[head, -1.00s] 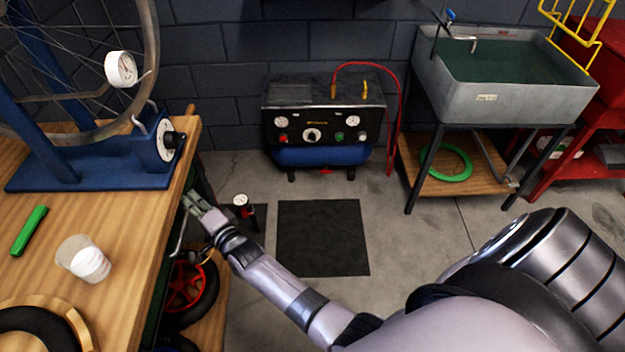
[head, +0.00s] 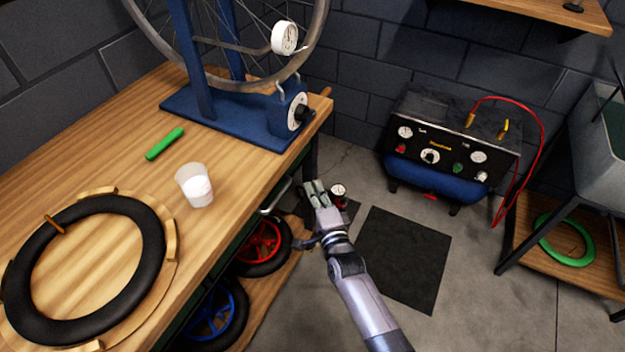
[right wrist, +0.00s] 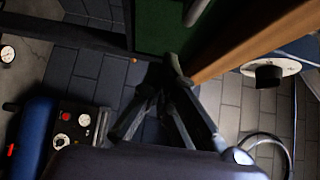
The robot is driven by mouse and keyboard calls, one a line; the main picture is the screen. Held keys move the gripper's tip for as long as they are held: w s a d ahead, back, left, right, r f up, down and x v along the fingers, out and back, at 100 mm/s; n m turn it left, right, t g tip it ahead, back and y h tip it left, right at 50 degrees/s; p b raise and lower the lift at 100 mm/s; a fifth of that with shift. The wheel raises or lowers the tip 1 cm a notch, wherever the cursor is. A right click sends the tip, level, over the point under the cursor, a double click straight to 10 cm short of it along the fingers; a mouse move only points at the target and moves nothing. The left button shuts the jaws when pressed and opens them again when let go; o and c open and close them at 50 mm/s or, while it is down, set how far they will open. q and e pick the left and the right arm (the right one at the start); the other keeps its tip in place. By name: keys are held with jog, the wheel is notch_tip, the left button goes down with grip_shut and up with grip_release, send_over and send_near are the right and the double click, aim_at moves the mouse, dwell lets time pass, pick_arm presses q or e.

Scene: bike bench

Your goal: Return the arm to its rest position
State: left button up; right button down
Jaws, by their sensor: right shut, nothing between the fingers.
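My right gripper (head: 316,192) is shut and empty. In the head view it hangs in the air beside the right edge of the wooden workbench (head: 235,225), near the bench's front side. In the right wrist view its dark fingers (right wrist: 170,65) come together near the middle, close to the bench's edge and a green panel (right wrist: 165,25). My right arm reaches up to it from the bottom of the head view. My left gripper is not in view.
On the bench are a blue wheel stand (head: 225,118), a green lever (head: 165,143), a white cup (head: 194,186) and a black tyre (head: 150,240) in a wooden ring. A compressor (head: 450,145) stands by the wall. A black mat (head: 402,255) lies on open floor.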

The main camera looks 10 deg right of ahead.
jog(key=s+d+f+n+g+h+p, duration=0.1)
jog(key=s+d+f+n+g, duration=0.3)
jog(key=s+f, duration=0.85)
jog(key=s+d+f+n+g+p, duration=0.15)
jog(key=s+f+n+g, duration=0.35)
jog(key=s+f, duration=0.75)
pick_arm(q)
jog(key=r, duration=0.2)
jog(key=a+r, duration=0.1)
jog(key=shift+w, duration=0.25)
pick_arm(e)
jog(key=s+d+f+n+g, duration=0.2)
jog(key=s+f, duration=0.3)
jog(key=s, duration=0.4)
jog(key=s+d+f+n+g+h, duration=0.1)
jog(key=s+d+f+n+g, duration=0.2)
jog(key=s, duration=0.6)
jog(key=s+d+f+n+g+h, duration=0.1)
jog(key=s+d+f+n, duration=0.3)
jog(key=s, duration=0.5)
notch_tip(320, 180, down, 4)
jog(key=shift+d+r+g, duration=0.25)
jog(key=shift+d+g, duration=0.55)
jog(key=shift+d, duration=0.25)
